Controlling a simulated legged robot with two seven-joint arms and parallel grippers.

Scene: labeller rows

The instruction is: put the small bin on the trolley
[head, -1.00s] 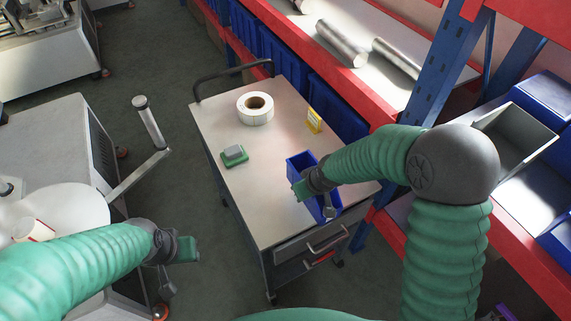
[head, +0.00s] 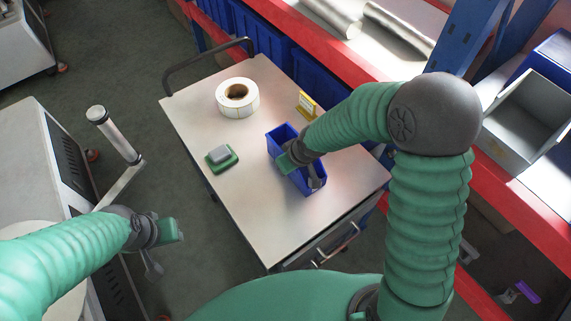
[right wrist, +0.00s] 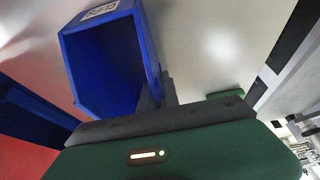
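The small blue bin (head: 277,141) is at the front right part of the trolley top (head: 205,120), its open mouth up. I cannot tell whether its base touches the top or hangs just above it. My right gripper (head: 314,180) is at the bin and appears shut on its wall; part of the bin is hidden behind it. In the right wrist view the bin (right wrist: 107,60) shows its hollow inside and a white label, close against a dark finger. My left gripper (head: 153,268) is apart at the left, over the floor, holding nothing visible; its finger gap is unclear.
On the trolley are a white label roll (head: 222,100), a green-and-grey device (head: 221,158) and a small yellow sign (head: 306,103). A red-and-blue rack (head: 500,165) with bins runs along the right. A grey machine (head: 40,150) stands at the left. The trolley's front left top is clear.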

